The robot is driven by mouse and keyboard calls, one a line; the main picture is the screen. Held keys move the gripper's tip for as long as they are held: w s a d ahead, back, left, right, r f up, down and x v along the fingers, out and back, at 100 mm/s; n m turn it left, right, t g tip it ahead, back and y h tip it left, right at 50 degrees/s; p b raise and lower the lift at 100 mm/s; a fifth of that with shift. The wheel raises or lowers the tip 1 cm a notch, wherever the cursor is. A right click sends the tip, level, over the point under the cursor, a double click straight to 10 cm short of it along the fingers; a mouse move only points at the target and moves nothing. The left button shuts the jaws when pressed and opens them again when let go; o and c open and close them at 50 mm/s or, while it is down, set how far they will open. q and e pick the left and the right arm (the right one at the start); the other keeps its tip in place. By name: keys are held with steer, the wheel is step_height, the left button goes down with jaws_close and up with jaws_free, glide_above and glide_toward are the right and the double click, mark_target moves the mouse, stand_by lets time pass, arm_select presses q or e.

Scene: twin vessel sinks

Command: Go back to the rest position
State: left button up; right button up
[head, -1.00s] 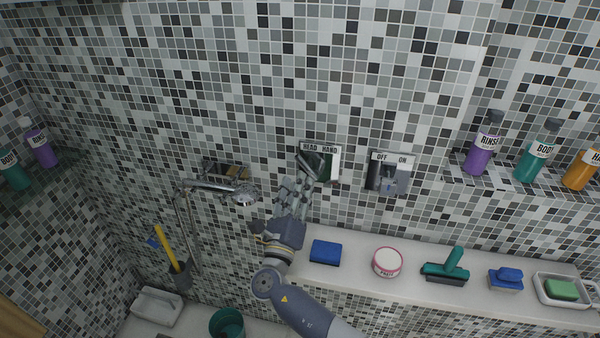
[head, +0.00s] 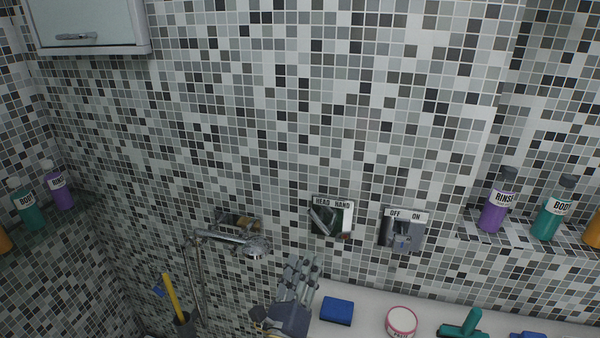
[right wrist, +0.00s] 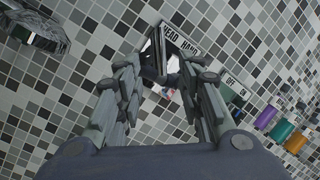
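My right gripper (head: 304,264) shows at the bottom middle of the head view, below the HEAD/HAND switch plate (head: 346,222) and apart from it in the picture. In the right wrist view its two fingers stand apart with nothing held between them (right wrist: 159,75). The HEAD/HAND plate (right wrist: 192,42) shows beyond the fingers there, partly covered by them. Its lever (head: 324,219) is tilted in the head view. The OFF/ON plate (head: 415,243) is to its right. My left gripper is not in view.
A hand shower (head: 232,238) on the wall is left of my right gripper. A blue sponge (head: 337,311), a pink-rimmed tub (head: 401,321) and a green squeegee (head: 464,326) are on the ledge to its right. A wall cabinet (head: 92,25) is at upper left.

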steer(key=s+d+f+m+g, duration=1.4)
steer(key=d+f+m, duration=0.35)
steer(key=m, duration=0.55)
steer(key=s+d+r+m+g+y, duration=0.1)
steer(key=s+m+g+y, duration=0.15)
steer(key=s+m, duration=0.6)
steer(key=s+d+r+m+g+y, duration=0.1)
steer(key=s+d+m+y, duration=0.15)
steer(key=s+m, duration=0.6)
steer(key=s+a+f+n+y+b, duration=0.1)
steer(key=s+f+n+b, duration=0.15)
steer(key=f, duration=2.65)
steer(key=s+d+f+g+b, duration=0.2)
steer(key=s+f+b, duration=0.1)
steer(key=s+f, duration=1.4)
steer(key=shift+s+d+f+m, duration=0.25)
steer(key=shift+d+f+m, duration=0.15)
steer(key=shift+f, duration=0.45)
